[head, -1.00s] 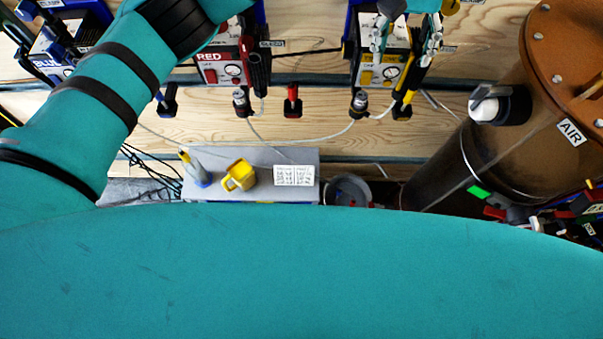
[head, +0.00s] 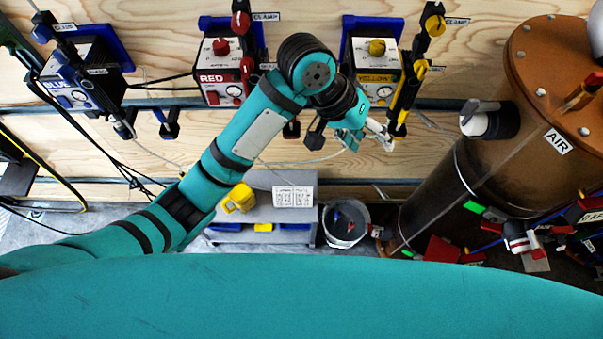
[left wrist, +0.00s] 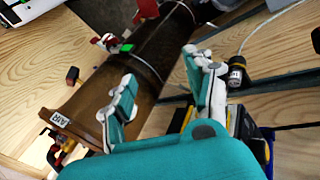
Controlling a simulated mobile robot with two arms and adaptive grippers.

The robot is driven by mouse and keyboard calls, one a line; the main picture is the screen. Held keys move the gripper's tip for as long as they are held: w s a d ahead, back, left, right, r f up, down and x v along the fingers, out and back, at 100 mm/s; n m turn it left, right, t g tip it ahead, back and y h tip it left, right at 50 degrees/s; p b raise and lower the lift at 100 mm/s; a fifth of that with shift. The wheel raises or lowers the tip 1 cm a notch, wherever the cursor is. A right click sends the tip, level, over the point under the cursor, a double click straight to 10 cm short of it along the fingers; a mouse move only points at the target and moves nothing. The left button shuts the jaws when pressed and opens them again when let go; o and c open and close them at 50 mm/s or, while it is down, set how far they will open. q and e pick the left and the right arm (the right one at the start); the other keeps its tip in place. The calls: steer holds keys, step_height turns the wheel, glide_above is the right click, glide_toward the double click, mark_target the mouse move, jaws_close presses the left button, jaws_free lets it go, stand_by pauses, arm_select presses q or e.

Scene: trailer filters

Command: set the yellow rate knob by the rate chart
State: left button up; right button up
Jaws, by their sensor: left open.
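The yellow unit (head: 372,62) is on the wooden wall in the head view, with a yellow knob (head: 377,47) on its top face and a label reading YELLOW. The rate chart appears to be the white printed card (head: 293,196) on the grey bench; its text is too small to read. My left gripper (head: 368,142) is below the yellow unit, apart from the knob. In the left wrist view its two fingers (left wrist: 165,95) are spread with nothing between them. The knob's pointer and markings are too small to read. My right gripper is not in view.
A red unit (head: 220,75) and a blue unit (head: 75,85) are on the same wall. A brown AIR tank (head: 530,90) stands at the right.

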arm_select(q)
steer(key=s+a+f+n+t, duration=0.2)
steer(key=s+a+f, duration=0.1)
steer(key=a+f, duration=0.6)
steer(key=shift+s+a+f+t+y, duration=0.2)
steer(key=shift+s+a+t+y, duration=0.1)
steer(key=shift+a, duration=1.35)
